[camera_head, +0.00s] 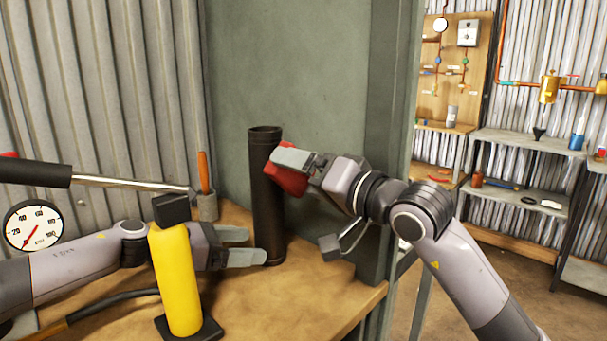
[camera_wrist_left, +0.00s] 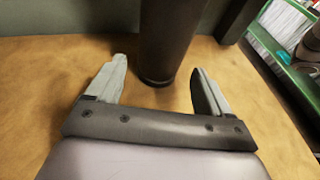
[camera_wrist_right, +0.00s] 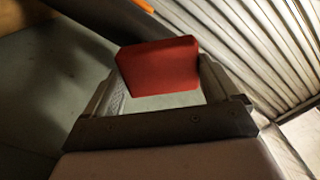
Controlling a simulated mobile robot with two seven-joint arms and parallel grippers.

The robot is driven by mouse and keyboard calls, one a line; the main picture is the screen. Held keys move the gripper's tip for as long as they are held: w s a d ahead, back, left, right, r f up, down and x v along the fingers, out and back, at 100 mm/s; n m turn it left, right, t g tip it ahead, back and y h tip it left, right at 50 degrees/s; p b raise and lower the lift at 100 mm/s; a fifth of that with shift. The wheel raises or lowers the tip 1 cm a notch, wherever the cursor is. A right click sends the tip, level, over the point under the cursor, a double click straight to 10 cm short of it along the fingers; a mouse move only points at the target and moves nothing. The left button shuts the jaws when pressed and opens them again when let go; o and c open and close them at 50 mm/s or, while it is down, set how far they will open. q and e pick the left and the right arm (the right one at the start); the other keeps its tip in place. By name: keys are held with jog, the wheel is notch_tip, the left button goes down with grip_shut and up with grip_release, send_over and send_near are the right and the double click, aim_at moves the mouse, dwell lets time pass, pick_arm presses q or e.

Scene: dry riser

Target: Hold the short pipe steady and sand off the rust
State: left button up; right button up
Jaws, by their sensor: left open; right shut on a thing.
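The short pipe (camera_head: 266,190) is dark and stands upright on the bench near the green wall. My left gripper (camera_head: 250,246) is open low beside the pipe's base. In the left wrist view the pipe (camera_wrist_left: 172,40) stands just ahead of and between the open fingers (camera_wrist_left: 160,82). My right gripper (camera_head: 285,165) is shut on a red block (camera_head: 291,181), seemingly the sanding block, at the pipe's upper right side. I cannot tell whether the block touches the pipe. The block (camera_wrist_right: 160,66) also shows between the fingers in the right wrist view. No rust is clearly visible.
A yellow cylinder with a black top (camera_head: 175,270) stands in front of my left forearm. A pressure gauge (camera_head: 33,225) is at left. The bench's front right (camera_head: 310,300) is clear. Shelves (camera_head: 530,150) stand beyond.

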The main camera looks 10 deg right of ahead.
aim_at(264, 244)
pick_arm(q)
jog(key=shift+x, duration=2.35)
jog(key=c, duration=0.6)
pick_arm(e)
jog(key=shift+s+d+f, duration=0.4)
jog(key=shift+s+f, duration=0.2)
jog(key=shift+f, duration=0.15)
